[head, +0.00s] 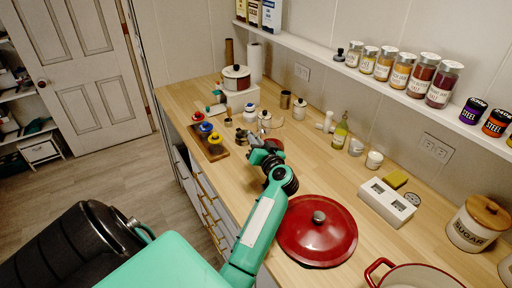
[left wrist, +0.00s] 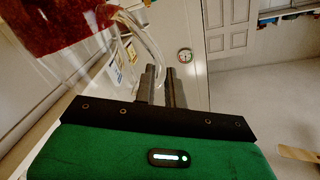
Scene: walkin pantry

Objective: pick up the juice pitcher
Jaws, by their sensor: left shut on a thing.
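The juice pitcher is clear with dark red juice (head: 277,144) inside; in the head view it stands in the middle of the wooden counter, partly hidden by my left gripper (head: 262,152). In the left wrist view the red juice (left wrist: 55,22) fills the upper left, and the clear handle (left wrist: 146,36) curves down to the fingers. My left gripper (left wrist: 164,88) is shut on the handle. I cannot tell whether the pitcher's base touches the counter. My right gripper is not in view.
A red pot lid (head: 316,232) lies on the counter close to my left forearm. A wooden board (head: 208,140) with colored items is left of the gripper. Small jars and an oil bottle (head: 340,133) stand toward the wall. A spice shelf (head: 330,45) runs above.

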